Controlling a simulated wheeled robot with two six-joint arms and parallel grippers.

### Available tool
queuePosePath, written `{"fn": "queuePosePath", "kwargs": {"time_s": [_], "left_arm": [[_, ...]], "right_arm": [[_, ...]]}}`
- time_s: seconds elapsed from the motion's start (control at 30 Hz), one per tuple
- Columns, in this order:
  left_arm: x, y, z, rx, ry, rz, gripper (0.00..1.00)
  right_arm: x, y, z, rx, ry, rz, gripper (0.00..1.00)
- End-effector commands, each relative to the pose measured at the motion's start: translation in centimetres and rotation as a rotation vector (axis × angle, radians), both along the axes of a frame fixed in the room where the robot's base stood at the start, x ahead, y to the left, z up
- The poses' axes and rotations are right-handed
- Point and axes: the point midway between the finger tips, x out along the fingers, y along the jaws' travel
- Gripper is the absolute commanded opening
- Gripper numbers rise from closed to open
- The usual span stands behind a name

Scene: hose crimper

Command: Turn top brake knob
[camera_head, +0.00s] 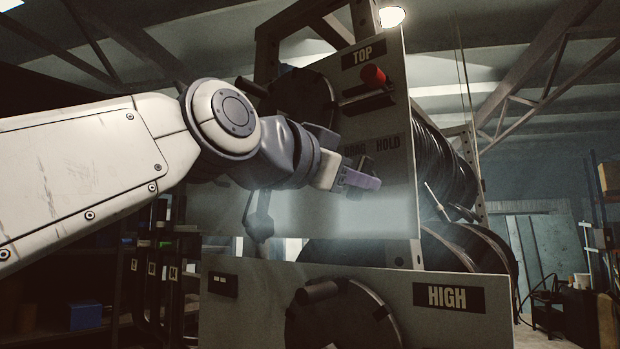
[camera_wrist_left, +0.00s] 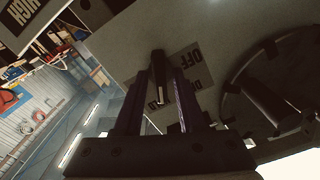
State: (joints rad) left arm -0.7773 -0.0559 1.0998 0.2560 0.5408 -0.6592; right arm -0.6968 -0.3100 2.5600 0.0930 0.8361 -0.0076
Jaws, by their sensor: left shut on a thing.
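The upper grey panel (camera_head: 300,215) carries a TOP label (camera_head: 363,53) and a DRAG HOLD label (camera_head: 372,147). My left gripper (camera_head: 366,176) reaches in from the left in the head view and is at this panel, just below that label. In the left wrist view, my left gripper (camera_wrist_left: 162,88) is shut on a dark, narrow brake knob (camera_wrist_left: 158,68) that stands out from the panel. In the head view the knob is mostly hidden by the gripper. My right gripper is not in view.
A red-tipped lever (camera_head: 373,76) sits above the gripper. A dark round disc with a handle (camera_head: 302,95) is on the upper panel's left side. A lower panel has a HIGH label (camera_head: 449,296) and a crank wheel (camera_head: 345,315). Black hose reels (camera_head: 443,165) stand behind.

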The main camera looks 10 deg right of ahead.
Motion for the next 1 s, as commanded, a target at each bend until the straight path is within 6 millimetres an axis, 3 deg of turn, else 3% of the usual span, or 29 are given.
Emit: {"fn": "queuePosePath", "kwargs": {"time_s": [1.0], "left_arm": [[0.0, 0.01, -0.01, -0.513, 0.66, 0.001, 0.0]], "right_arm": [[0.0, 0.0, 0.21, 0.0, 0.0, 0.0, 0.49]]}}
